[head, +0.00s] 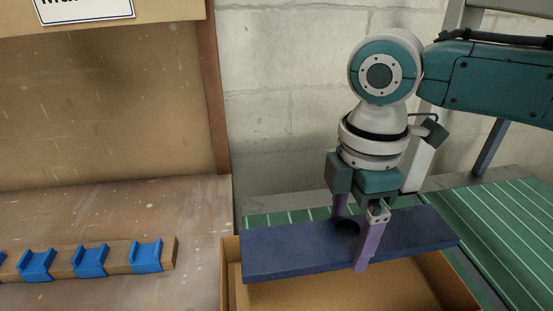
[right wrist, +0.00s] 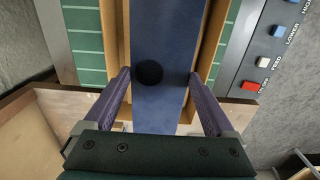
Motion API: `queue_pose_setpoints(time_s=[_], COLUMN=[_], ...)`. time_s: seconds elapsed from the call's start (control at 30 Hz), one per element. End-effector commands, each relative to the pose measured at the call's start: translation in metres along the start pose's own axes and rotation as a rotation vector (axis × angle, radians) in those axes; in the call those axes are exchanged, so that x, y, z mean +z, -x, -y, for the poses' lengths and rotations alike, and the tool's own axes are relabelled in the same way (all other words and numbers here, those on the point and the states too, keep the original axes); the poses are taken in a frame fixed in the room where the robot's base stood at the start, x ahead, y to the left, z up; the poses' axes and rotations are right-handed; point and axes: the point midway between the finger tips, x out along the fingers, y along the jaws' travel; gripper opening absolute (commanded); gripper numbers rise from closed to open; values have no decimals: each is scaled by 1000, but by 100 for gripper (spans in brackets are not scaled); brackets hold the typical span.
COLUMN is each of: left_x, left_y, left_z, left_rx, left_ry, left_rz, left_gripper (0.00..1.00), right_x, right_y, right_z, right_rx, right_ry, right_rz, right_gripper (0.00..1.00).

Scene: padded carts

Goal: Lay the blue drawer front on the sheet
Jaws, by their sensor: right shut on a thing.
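The blue drawer front (head: 290,258) is a long dark blue board with a round dark hole near its middle. It lies level across the open carton in the head view. My right gripper (head: 352,240) points down with one purple finger on each long edge of the board, shut on it. In the right wrist view the board (right wrist: 160,105) runs between the two fingers, with the hole just ahead of them. I cannot make out a sheet for certain in either view. My left gripper is not in view.
An open brown carton (head: 231,275) is below the board. Green surfaces with pale lines (head: 500,235) lie beside it. A bench at left holds a wooden rail (head: 118,258) with several blue clips (head: 146,255). A button panel (right wrist: 270,60) shows in the right wrist view.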

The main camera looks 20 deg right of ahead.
Motion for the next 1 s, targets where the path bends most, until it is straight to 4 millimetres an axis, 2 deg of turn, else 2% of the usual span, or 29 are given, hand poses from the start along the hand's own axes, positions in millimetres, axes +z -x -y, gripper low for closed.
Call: queue_pose_setpoints(time_s=[0.03, 0.47, 0.8, 1.0], left_x=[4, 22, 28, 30], left_y=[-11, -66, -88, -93], left_z=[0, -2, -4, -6], left_rx=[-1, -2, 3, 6], left_ry=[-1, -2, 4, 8], left_rz=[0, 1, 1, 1], left_gripper=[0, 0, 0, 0], right_x=[0, 0, 0, 0], right_y=[-10, -58, -97, -107], right_z=[0, 0, 0, 0], right_rx=[2, 2, -1, 0], right_ry=[0, -2, -2, -2], right_rz=[0, 1, 0, 0], right_gripper=[11, 11, 11, 11])
